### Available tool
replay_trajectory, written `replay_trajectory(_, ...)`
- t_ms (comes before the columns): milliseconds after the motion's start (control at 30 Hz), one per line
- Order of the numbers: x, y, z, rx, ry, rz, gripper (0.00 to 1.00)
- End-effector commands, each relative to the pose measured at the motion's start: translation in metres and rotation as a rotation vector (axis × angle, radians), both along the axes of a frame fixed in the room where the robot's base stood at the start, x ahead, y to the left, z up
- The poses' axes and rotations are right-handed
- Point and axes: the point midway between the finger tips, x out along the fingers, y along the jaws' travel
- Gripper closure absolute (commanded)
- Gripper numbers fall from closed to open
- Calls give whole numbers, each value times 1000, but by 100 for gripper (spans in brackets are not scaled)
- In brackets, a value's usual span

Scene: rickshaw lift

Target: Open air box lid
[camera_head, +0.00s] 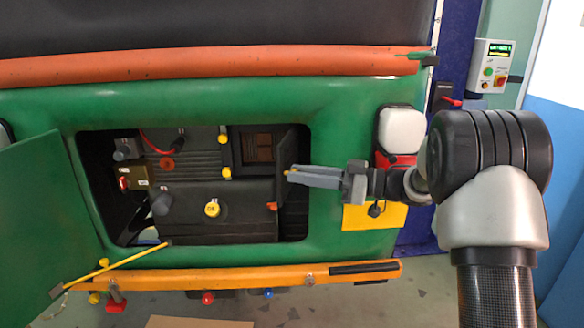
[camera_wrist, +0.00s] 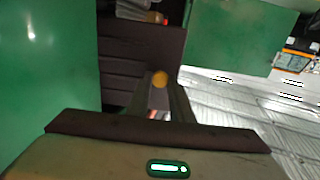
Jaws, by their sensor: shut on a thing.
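The air box (camera_head: 238,148) is inside the bay of the green rickshaw, with a brown interior showing through its opening. Its dark lid (camera_head: 286,152) stands swung out to the right of that opening. The fingers partly hide the lid's lower part in the head view.
The bay (camera_head: 309,215) has a green rim close around my gripper. A green door (camera_head: 40,205) hangs open at left, with a yellow rod (camera_head: 135,255) below the bay. Other yellow caps (camera_head: 212,209) sit inside. A white and red box (camera_head: 400,130) is near my wrist.

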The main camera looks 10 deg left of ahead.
Motion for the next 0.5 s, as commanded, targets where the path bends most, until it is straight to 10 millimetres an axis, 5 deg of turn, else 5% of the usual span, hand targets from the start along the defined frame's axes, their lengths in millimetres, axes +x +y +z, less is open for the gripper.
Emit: replay_trajectory(500, 5, -12, 0, 0, -1, 92, 100)
